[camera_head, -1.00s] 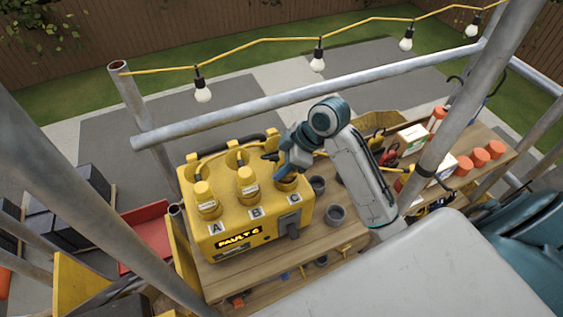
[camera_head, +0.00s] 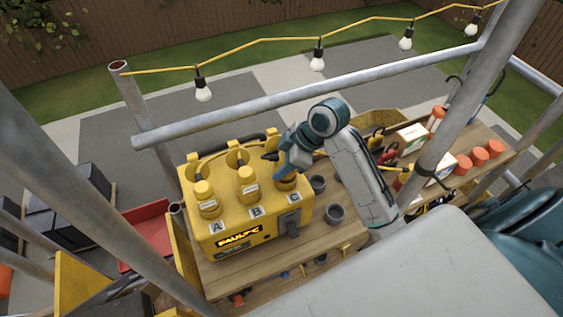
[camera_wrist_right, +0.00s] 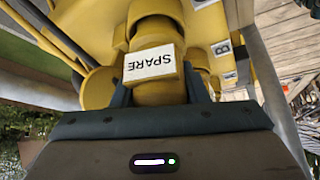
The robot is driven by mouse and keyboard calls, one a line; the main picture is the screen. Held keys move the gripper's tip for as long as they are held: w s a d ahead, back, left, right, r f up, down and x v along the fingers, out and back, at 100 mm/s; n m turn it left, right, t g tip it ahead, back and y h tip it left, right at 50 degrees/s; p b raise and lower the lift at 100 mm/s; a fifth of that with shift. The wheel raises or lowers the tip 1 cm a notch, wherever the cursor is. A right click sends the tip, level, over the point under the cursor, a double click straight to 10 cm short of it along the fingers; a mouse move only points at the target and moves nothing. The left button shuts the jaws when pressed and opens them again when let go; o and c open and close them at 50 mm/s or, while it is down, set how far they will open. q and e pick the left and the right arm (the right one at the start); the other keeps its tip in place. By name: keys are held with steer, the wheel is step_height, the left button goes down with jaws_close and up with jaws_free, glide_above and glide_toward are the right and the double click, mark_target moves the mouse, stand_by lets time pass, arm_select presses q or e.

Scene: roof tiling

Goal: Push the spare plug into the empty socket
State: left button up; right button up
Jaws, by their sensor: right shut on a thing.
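The yellow power box (camera_head: 232,222) stands on the wooden bench, with positions marked A, B and C. Yellow plugs sit upright at A (camera_head: 206,198) and B (camera_head: 248,186). My right gripper (camera_head: 286,172) is over position C, shut on the yellow spare plug (camera_head: 286,184). In the right wrist view, the spare plug (camera_wrist_right: 158,90) is between the fingers, and its white label reads SPARE. The plug's lower end and the C socket are largely hidden, so I cannot tell how deep it sits. My left gripper is not in view.
Grey round cups (camera_head: 335,213) stand right of the box. Orange-capped items (camera_head: 480,156) and white boxes lie farther right on the bench (camera_head: 390,240). A scaffold rail (camera_head: 300,94) and poles surround the area, with bulbs hanging behind. A grey lever (camera_head: 291,224) is on the box front.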

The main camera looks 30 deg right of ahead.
steer(key=shift+f, duration=0.55)
steer(key=o, duration=0.9)
steer(key=shift+r, duration=0.1)
steer(key=p+v, duration=0.2)
steer(key=shift+s+d+r+p, duration=0.1)
steer(key=shift+r+p, duration=0.2)
steer(key=shift+r, duration=0.05)
steer(key=shift+v, duration=4.05)
steer(key=shift+s+f, duration=0.1)
